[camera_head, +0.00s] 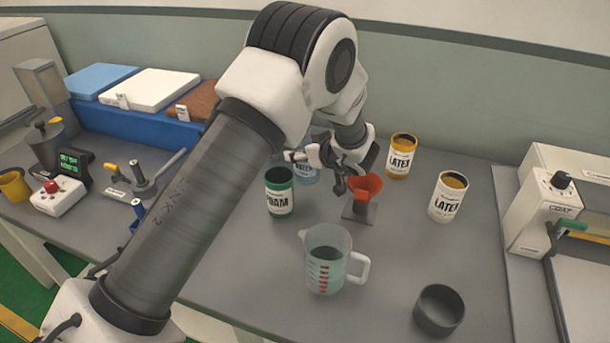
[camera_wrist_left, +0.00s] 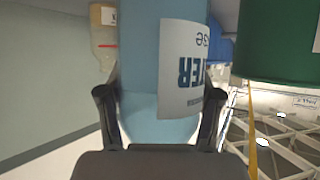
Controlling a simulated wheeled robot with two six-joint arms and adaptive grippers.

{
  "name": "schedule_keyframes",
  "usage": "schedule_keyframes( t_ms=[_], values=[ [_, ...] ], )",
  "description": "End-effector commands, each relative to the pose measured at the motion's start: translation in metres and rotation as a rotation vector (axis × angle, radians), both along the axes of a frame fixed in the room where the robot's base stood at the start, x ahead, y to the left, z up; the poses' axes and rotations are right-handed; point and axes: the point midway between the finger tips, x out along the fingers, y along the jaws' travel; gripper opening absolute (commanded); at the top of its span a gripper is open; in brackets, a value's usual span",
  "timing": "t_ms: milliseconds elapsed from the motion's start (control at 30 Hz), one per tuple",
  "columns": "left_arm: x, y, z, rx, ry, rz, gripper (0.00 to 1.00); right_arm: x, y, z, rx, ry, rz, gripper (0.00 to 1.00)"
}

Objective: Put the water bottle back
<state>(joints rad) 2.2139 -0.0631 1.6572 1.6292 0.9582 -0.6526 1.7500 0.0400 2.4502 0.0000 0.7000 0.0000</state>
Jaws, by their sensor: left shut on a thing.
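The water bottle (camera_head: 305,174) is light blue with a white label. In the head view it stands behind the green foam can, partly hidden by the can and my gripper. My left gripper (camera_head: 322,157) comes down from above and is shut on it. In the left wrist view the bottle (camera_wrist_left: 165,45) fills the middle, its label upside down, with a finger on each side. I cannot tell whether its base touches the table. My right gripper is not in view.
The green foam can (camera_head: 280,193) is close by; it shows in the wrist view (camera_wrist_left: 280,40). A red funnel (camera_head: 366,187) on a stand, two latex cans (camera_head: 402,157) (camera_head: 448,197), a measuring jug (camera_head: 326,262) and a dark cup (camera_head: 439,310) stand around. Table between them is clear.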

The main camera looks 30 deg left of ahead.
Motion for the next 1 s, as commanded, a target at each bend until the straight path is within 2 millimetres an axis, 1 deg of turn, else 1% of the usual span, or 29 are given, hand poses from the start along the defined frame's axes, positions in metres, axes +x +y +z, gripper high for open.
schedule_keyframes(
  t_ms=[33, 167, 333, 400, 567, 700, 733, 1000],
  values=[
    [0.000, 0.000, -0.007, 0.000, 0.001, 0.000, 0.13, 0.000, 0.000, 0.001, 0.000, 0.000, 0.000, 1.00],
    [0.000, 0.000, -0.022, 0.001, 0.000, 0.000, 0.13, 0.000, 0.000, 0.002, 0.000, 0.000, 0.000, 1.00],
    [0.000, 0.000, -0.048, 0.000, 0.000, 0.000, 0.13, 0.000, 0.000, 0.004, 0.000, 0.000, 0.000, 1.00],
    [0.000, 0.000, -0.052, 0.000, -0.002, 0.000, 0.13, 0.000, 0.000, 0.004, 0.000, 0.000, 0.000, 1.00],
    [0.000, 0.000, -0.051, 0.000, -0.002, 0.000, 0.13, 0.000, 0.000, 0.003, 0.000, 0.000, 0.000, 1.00],
    [0.000, 0.000, -0.055, 0.000, -0.002, 0.000, 0.13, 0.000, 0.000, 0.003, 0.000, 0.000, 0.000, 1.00],
    [0.000, 0.000, -0.054, -0.001, -0.002, 0.000, 0.75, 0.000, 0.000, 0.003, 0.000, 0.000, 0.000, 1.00],
    [0.000, 0.000, -0.054, -0.001, -0.002, 0.001, 0.75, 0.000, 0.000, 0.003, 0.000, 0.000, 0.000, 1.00]
  ],
)
